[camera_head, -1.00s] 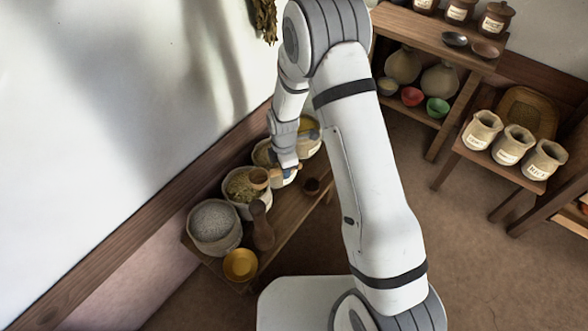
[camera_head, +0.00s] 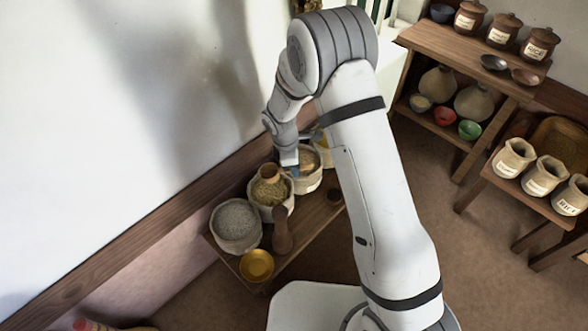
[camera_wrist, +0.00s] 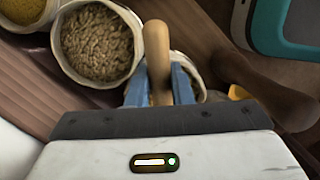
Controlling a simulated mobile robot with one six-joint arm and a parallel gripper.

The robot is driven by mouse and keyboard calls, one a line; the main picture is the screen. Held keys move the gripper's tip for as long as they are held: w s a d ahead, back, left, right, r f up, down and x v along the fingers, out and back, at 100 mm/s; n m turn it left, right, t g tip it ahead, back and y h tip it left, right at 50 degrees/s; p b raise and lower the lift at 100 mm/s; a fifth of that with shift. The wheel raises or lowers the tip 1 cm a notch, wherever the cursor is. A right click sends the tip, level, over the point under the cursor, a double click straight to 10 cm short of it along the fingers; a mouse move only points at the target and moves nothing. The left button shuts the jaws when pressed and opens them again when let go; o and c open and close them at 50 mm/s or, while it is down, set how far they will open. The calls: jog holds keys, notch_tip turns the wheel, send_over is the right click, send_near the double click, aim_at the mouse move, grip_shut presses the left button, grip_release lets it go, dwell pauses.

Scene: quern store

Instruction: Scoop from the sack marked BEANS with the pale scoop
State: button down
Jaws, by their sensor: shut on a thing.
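My gripper (camera_wrist: 158,88) is shut on the tan wooden handle of the pale scoop (camera_wrist: 156,45). In the head view, my gripper (camera_head: 289,170) is beside the scoop's round cup (camera_head: 269,172). The cup appears over the sack of greenish grain (camera_head: 266,191); whether it touches the grain I cannot tell. A sack of brown, bean-like pieces (camera_wrist: 97,42) is up and left of my gripper in the wrist view. It appears to be the beige-filled sack (camera_head: 308,180) in the head view, partly behind my wrist. I cannot read any sack's marking, and the cup is hidden in the wrist view.
The wall (camera_head: 120,130) is close behind. Shelves with jars (camera_head: 504,30) stand right.

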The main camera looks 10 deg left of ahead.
jog(key=h+b, duration=0.3)
jog(key=shift+a+r+t, duration=0.1)
jog(key=shift+a+t, duration=0.15)
jog(key=shift+t, duration=0.05)
jog(key=h, duration=0.1)
jog(key=h+b, duration=0.2)
jog(key=h, duration=0.1)
jog(key=shift+a+r+t, duration=0.15)
jog(key=shift+r+t, duration=0.1)
jog(key=shift+t, duration=0.05)
notch_tip(320, 180, down, 7)
jog(key=b, duration=0.6)
jog(key=y, duration=0.1)
jog(key=y+b, duration=0.1)
jog(key=a+y, duration=0.1)
jog(key=shift+s+f+b, duration=0.15)
jog(key=shift+f+b, duration=0.1)
jog(key=shift+b, duration=0.1)
jog(key=shift+w+d+r+g+y+p, duration=0.1)
jog(key=shift+d+r+g+y+p, duration=0.2)
jog(key=shift+r+y+p, duration=1)
jog(key=shift+w+d+r+g+y+p, duration=0.1)
jog(key=shift+d+r+g+y+p, duration=0.2)
jog(key=shift+y+p, duration=1.1)
jog(key=shift+d+r+g+y+p, duration=0.2)
jog(key=shift+d+r+y+p, duration=0.35)
jog(key=shift+p, duration=1.65)
jog(key=shift+a+r, duration=0.1)
